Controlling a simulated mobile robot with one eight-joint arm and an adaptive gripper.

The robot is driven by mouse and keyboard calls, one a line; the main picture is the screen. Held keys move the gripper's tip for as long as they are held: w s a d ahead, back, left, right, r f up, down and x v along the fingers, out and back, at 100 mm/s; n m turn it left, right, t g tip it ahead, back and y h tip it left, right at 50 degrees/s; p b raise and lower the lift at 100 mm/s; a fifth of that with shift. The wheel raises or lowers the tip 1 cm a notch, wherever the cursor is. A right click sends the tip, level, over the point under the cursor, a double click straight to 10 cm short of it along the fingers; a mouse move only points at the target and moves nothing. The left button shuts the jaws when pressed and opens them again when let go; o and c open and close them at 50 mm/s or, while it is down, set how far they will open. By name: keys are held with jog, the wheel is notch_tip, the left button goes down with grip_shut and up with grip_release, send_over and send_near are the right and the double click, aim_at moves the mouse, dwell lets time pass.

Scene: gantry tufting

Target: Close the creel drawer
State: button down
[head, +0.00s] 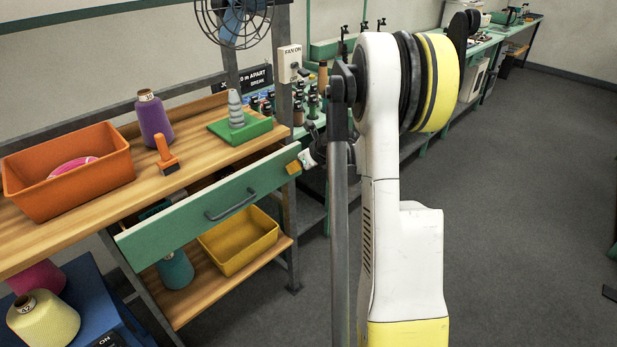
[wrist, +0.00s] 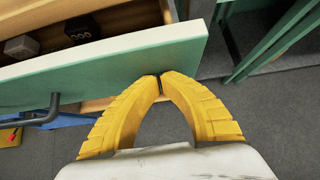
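The creel drawer (head: 172,222) has a green front with a dark bar handle (head: 231,206) and sits under the wooden bench top. In the wrist view the drawer front (wrist: 105,68) stands out from the bench, and part of the open inside shows behind it, with a grey block (wrist: 21,46) and a dark block (wrist: 80,28) in it. My gripper (head: 296,166) is at the right end of the drawer front. In the wrist view its yellow fingertips (wrist: 160,80) meet with nothing between them, at the lower edge of the front; I cannot tell whether they touch it. The handle is left of them.
On the bench top are an orange bin (head: 68,180), a purple cone (head: 154,120), an orange-handled tool (head: 166,155) and a green block with a grey stepped cone (head: 236,112). A yellow tray (head: 238,247) sits on the shelf below. Open floor lies to the right.

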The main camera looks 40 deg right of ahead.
jog(key=shift+w+a, duration=0.1)
jog(key=shift+w, duration=2.55)
jog(key=shift+s, duration=0.15)
jog(key=s+f+p+v, duration=0.2)
jog(key=p+v, duration=0.1)
jog(key=v, duration=0.9)
jog(key=shift+s+r, duration=0.15)
jog(key=shift+r, duration=0.1)
